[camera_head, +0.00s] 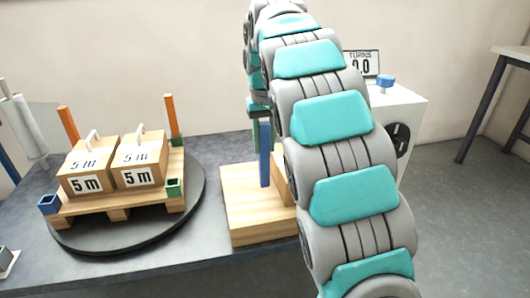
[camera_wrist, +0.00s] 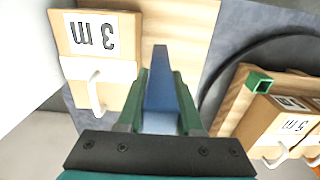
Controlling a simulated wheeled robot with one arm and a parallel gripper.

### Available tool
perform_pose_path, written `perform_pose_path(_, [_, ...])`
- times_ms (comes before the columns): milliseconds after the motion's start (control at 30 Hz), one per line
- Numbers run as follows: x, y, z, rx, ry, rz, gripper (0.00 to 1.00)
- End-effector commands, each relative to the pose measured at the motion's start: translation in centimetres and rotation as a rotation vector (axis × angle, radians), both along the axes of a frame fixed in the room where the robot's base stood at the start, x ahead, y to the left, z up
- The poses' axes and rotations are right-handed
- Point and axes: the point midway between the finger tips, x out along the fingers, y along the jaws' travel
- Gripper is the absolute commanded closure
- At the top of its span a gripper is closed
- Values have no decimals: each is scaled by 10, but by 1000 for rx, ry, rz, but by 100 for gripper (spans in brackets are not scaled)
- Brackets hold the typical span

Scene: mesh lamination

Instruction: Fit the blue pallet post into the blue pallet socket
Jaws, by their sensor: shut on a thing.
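My gripper (camera_head: 262,118) is shut on the blue pallet post (camera_head: 265,165) and holds it upright in front of or over a light wooden block. I cannot tell whether its lower end touches the wood. In the wrist view the post (camera_wrist: 161,80) sits between my green fingers (camera_wrist: 160,100). The blue pallet socket (camera_head: 49,204) is a square, open-topped blue holder at the front-left corner of the wooden pallet (camera_head: 105,203). It looks empty. The gripper is well to the right of it. The socket is not seen in the wrist view.
The pallet stands on a dark round turntable (camera_head: 120,240). It carries two cartons (camera_head: 85,170), two orange posts (camera_head: 171,115) and a green socket (camera_head: 174,188). A white machine (camera_head: 408,105) stands right.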

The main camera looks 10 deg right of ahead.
Motion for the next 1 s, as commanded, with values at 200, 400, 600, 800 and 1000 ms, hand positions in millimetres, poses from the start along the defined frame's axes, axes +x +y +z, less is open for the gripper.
perform_pose_path(200, [3, -3, -9, 0, 2, -2, 100])
perform_pose_path(400, [3, -3, -29, -1, 3, -2, 100])
perform_pose_path(600, [4, -3, -36, -1, 0, -1, 100])
perform_pose_path(800, [4, -3, -38, 0, 0, -1, 100])
perform_pose_path(1000, [4, -3, -39, 0, 0, -1, 51])
